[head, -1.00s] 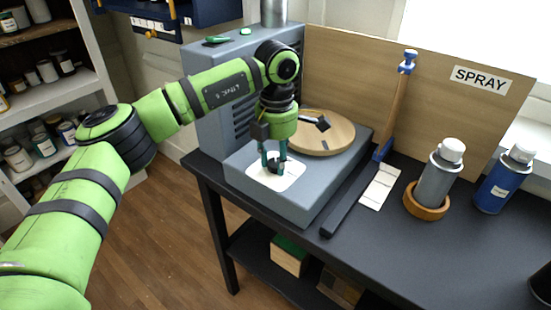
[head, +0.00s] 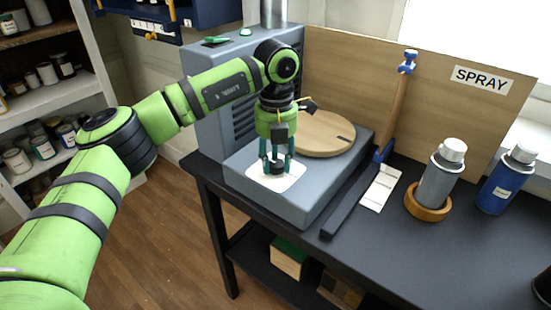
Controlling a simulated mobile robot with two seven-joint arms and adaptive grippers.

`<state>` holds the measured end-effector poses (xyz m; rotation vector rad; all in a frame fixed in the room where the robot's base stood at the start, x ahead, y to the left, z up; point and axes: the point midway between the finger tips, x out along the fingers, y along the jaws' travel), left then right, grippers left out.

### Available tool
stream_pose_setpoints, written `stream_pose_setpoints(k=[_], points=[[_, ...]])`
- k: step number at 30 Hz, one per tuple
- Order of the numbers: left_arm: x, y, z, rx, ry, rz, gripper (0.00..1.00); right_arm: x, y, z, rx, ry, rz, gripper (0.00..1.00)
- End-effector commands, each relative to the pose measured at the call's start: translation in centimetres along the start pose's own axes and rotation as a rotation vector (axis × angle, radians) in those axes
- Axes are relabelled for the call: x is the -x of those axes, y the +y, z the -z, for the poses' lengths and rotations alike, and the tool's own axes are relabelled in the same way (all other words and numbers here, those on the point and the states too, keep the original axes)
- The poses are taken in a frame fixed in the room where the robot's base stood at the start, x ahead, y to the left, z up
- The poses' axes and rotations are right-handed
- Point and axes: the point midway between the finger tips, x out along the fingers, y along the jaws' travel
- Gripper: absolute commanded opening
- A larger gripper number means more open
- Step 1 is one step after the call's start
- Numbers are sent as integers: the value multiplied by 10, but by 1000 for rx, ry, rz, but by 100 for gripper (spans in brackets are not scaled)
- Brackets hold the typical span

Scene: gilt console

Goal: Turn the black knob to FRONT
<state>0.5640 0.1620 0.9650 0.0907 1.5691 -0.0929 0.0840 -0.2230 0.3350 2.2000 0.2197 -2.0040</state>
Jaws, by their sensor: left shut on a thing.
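The black knob (head: 274,167) sits on a white plate (head: 287,182) on the sloping front of the grey machine (head: 312,194). My left gripper (head: 276,169) points down over it, with its teal fingers shut on the knob from both sides. The knob is partly hidden by the fingers, and any lettering on the plate is too small to read. My right gripper does not show.
A round wooden disc (head: 325,134) lies on the machine just behind the gripper. A grey spray can (head: 440,178) in a wooden ring and a blue can (head: 504,181) stand on the dark table (head: 400,245).

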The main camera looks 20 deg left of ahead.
Motion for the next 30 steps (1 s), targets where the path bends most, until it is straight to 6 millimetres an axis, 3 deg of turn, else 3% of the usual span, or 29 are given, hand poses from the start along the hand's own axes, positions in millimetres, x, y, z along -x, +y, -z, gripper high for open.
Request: stream_pose_setpoints(k=[18,19,21,30], points=[[0,0,-1,47,-4,1,5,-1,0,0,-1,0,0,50],[0,0,-1,47,-4,1,41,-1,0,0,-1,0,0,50],[0,0,-1,47,-4,1,61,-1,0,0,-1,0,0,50],[1,0,-1,46,-3,0,61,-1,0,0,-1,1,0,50]])
